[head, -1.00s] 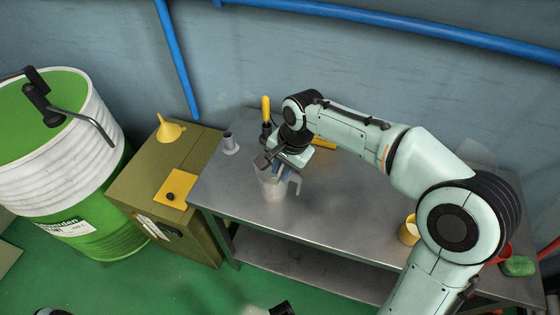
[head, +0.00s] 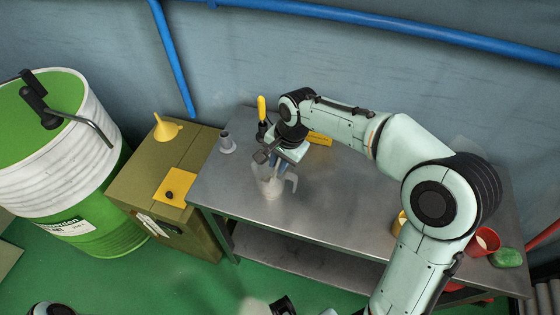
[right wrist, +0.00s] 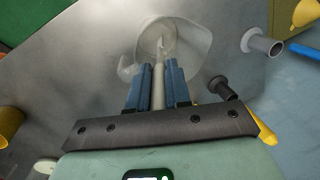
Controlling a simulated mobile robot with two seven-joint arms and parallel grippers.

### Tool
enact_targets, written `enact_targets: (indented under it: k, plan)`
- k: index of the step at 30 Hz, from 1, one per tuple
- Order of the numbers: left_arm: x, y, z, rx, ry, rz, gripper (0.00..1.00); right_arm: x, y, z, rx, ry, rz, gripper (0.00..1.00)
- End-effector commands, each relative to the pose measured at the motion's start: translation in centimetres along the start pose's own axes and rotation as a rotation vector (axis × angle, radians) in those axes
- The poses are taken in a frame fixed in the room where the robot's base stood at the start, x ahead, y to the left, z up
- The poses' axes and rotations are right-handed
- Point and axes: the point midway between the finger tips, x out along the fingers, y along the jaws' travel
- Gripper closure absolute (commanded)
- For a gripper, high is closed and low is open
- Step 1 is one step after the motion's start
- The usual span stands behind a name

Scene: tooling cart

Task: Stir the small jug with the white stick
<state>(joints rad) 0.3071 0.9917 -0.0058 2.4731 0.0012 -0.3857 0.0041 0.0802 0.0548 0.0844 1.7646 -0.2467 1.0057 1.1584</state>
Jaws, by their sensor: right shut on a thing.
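The small jug (head: 270,186) is translucent with a handle on its right and stands on the metal cart top near its front left. It also shows in the right wrist view (right wrist: 160,38). My right gripper (head: 276,164) is right above the jug, pointing down. In the right wrist view its blue fingers (right wrist: 158,84) are shut on the white stick (right wrist: 158,78), whose far end reaches into the jug's mouth. How deep the tip sits, I cannot tell. In the head view the gripper mostly hides the stick. Dark and pale parts show at the bottom edge; no left gripper can be made out.
On the cart top (head: 340,200), a grey fitting (head: 227,143) stands left of the jug, and a yellow-handled tool (head: 262,108) and yellow block (head: 320,138) lie behind. A red cup (head: 486,241) and green item (head: 507,258) are far right. A box with a yellow funnel (head: 166,129) stands left.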

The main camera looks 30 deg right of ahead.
Motion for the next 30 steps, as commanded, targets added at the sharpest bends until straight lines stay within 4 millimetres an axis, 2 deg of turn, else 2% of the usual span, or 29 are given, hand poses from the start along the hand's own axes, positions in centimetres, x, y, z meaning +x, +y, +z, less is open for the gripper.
enact_targets:
  k: [14,30]
  plan:
    - [-0.3,0.1,0.0,0.0,0.001,0.0,1.0,-0.1,-0.3,0.1,0.001,0.0,0.0,1.0]
    - [-3.4,1.4,-0.6,0.005,0.014,0.005,1.0,-4.5,-0.3,0.1,0.001,0.0,-0.001,1.0]
